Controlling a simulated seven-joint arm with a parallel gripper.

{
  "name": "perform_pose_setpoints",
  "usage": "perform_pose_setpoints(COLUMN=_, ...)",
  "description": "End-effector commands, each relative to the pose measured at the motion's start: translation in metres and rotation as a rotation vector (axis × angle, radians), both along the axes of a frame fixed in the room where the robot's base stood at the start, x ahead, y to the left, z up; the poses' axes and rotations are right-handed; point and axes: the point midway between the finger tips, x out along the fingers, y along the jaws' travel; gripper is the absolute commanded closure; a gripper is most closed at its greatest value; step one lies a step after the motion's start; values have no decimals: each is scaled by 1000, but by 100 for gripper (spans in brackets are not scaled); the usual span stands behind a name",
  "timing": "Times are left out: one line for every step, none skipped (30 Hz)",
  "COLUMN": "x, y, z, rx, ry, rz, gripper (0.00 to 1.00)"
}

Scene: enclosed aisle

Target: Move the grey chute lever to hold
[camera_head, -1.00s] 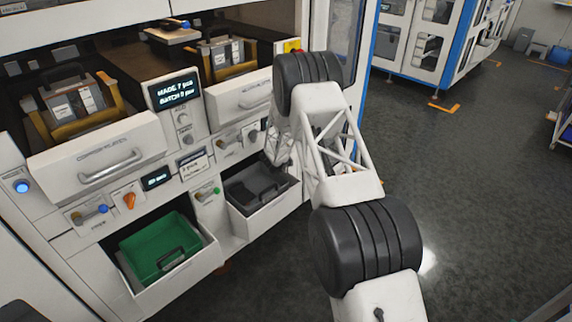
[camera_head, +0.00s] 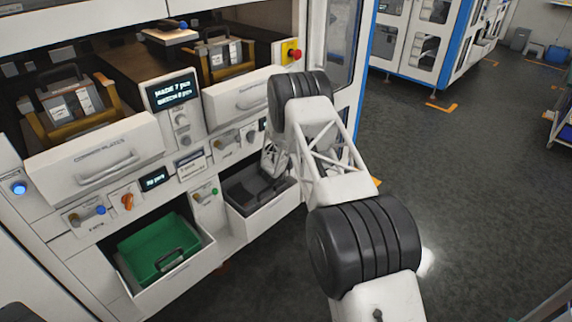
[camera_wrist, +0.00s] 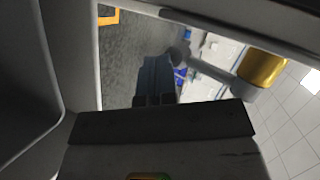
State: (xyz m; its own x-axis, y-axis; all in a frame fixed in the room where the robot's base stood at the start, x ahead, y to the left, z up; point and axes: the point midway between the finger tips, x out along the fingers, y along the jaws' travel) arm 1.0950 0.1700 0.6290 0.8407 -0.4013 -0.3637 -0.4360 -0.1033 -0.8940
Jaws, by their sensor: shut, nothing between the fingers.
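The grey chute lever shows in the head view as a short arm with a grey knob (camera_head: 250,137) on a brass hub, on the right-hand panel below the white drawer front. In the wrist view its grey rod (camera_wrist: 212,72) runs left from a gold hub (camera_wrist: 262,68) to a rounded grey knob. My gripper (camera_wrist: 157,66) is shut and empty, with its dark fingers close beside the knob; I cannot tell whether they touch. In the head view my gripper (camera_head: 270,160) is small and partly hidden by my arm, just right of and below the lever.
Below are a dark open bin (camera_head: 245,207) and a green bin (camera_head: 165,248). A red stop button (camera_head: 293,54) is above my arm. Open floor lies to the right.

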Motion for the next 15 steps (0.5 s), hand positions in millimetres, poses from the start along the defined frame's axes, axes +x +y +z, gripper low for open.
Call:
perform_pose_setpoints(x=1, y=-1, z=-1, rx=-17, ry=-17, rz=0, gripper=100)
perform_pose_setpoints(x=2, y=-2, z=-1, rx=-28, ry=-27, rz=0, gripper=100)
perform_pose_setpoints(x=3, y=-3, z=-1, rx=-42, ry=-42, rz=-1, gripper=100)
perform_pose_setpoints(x=4, y=-4, z=-1, rx=-52, ry=-52, rz=0, gripper=100)
perform_pose_setpoints(x=5, y=-4, z=-1, rx=-61, ry=-61, rz=1, gripper=100)
perform_pose_setpoints(x=6, y=-6, z=-1, rx=-73, ry=-73, rz=-1, gripper=100)
perform_pose_setpoints(x=6, y=-6, z=-1, rx=-82, ry=-81, rz=0, gripper=100)
perform_pose_setpoints(x=6, y=-7, z=-1, rx=-91, ry=-90, rz=-1, gripper=100)
perform_pose_setpoints(x=7, y=-8, z=-1, rx=-102, ry=-102, rz=0, gripper=100)
perform_pose_setpoints(x=8, y=-8, z=-1, rx=-111, ry=-111, rz=0, gripper=100)
perform_pose_setpoints(x=9, y=-9, z=-1, rx=-120, ry=-121, rz=0, gripper=100)
perform_pose_setpoints(x=10, y=-10, z=0, rx=-121, ry=-123, rz=-1, gripper=100)
perform_pose_setpoints(x=11, y=-11, z=0, rx=-121, ry=-122, rz=-1, gripper=100)
perform_pose_setpoints(x=11, y=-11, z=0, rx=-120, ry=-122, rz=-1, gripper=100)
perform_pose_setpoints(x=12, y=-12, z=0, rx=-120, ry=-122, rz=-1, gripper=100)
